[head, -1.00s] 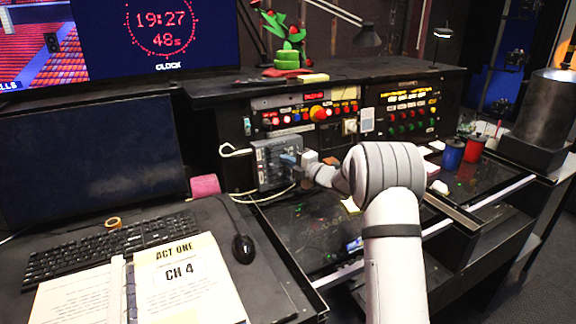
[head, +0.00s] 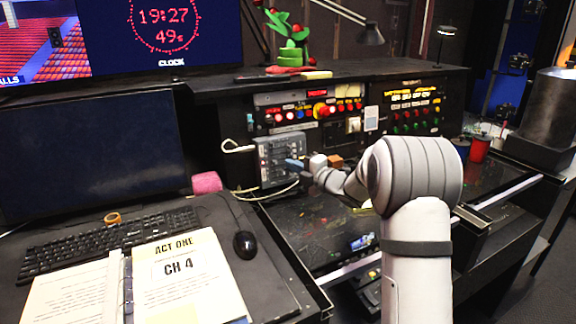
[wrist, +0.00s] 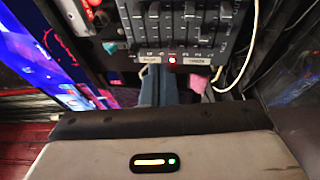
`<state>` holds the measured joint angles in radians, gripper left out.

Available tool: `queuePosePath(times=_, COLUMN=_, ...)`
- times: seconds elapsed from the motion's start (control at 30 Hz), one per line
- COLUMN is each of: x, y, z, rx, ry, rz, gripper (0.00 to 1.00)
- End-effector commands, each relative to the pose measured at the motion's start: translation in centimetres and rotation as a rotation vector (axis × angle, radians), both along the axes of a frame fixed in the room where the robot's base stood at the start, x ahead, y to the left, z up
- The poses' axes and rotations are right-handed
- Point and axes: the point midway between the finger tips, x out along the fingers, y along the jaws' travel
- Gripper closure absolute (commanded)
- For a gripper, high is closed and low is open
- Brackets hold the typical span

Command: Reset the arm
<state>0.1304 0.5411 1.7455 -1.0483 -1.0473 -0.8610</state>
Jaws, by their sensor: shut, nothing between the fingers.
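My gripper (head: 294,163) is at the front of a grey control box (head: 268,160) on the left of the console. Its bluish fingers are shut and empty, close to the box's lower right part. I cannot tell from the head view whether they touch it. In the wrist view the fingers (wrist: 158,88) point at the lower edge of the box (wrist: 190,25), which has rows of dark sliders or switches. A small red light (wrist: 172,60) glows between two white labels just above the fingertips.
A red cup (head: 479,149) is right of my arm. A script binder (head: 180,275), mouse (head: 245,244) and keyboard (head: 100,240) lie at left. A cable loops by the box.

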Motion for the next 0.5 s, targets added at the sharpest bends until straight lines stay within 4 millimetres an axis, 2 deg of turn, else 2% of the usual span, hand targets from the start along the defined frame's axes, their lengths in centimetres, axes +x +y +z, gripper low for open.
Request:
queuePosePath(times=0.1, x=-1.7, y=-1.4, z=0.0, rx=0.000, ry=0.000, rz=0.000, gripper=1.00)
queuePosePath(times=0.33, x=-3.1, y=-2.7, z=0.2, rx=0.002, ry=0.007, rz=-0.011, gripper=1.00)
queuePosePath(times=0.5, x=-3.7, y=-4.0, z=2.6, rx=0.042, ry=0.112, rz=-0.166, gripper=1.00)
